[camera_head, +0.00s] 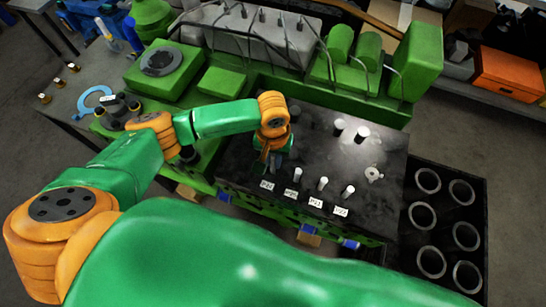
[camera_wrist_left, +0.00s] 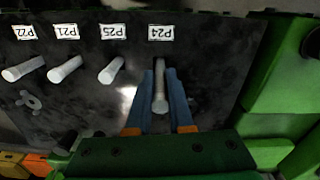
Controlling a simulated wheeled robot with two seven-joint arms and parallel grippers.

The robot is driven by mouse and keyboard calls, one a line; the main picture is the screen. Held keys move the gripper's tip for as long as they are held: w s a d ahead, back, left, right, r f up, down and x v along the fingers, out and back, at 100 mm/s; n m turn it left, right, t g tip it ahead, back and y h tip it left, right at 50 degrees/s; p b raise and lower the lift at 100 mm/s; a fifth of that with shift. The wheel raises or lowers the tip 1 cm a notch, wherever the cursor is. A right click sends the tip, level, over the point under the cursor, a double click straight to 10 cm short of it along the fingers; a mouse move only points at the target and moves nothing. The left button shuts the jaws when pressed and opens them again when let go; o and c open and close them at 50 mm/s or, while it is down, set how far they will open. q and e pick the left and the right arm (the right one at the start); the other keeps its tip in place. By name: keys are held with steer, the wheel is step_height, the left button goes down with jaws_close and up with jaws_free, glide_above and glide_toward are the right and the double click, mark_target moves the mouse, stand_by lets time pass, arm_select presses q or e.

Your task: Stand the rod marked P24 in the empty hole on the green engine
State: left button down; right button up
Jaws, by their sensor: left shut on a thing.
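The rod marked P24 (camera_wrist_left: 160,92) is a pale round rod beside its white P24 label (camera_wrist_left: 160,33), which reads upside down in the left wrist view. My left gripper (camera_wrist_left: 160,100) has its two blue fingers closed on either side of this rod. In the head view the left gripper (camera_head: 271,162) is over the dark plate, just behind the P24 label (camera_head: 267,184), and largely hides the rod. I cannot tell whether the rod is lifted. The green engine (camera_head: 230,82) lies behind and left. I cannot make out its empty hole. My right gripper is not in view.
More pale rods stand right of the gripper by labels P25 (camera_head: 291,193), P21 (camera_head: 315,202) and P22 (camera_head: 341,211). Two white pegs (camera_head: 362,133) stand further back on the dark plate (camera_head: 235,170). A black tray (camera_head: 440,208) with several metal rings is at right.

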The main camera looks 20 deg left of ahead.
mark_target(273, 168)
arm_select(q)
steer(key=shift+f+b, duration=1.15)
steer(key=shift+f, duration=1.1)
steer(key=c, duration=0.7)
jaws_free()
steer(key=shift+c, duration=0.2)
step_height(273, 168, up, 7)
steer(key=shift+r+p, duration=0.1)
steer(key=shift+p, duration=0.35)
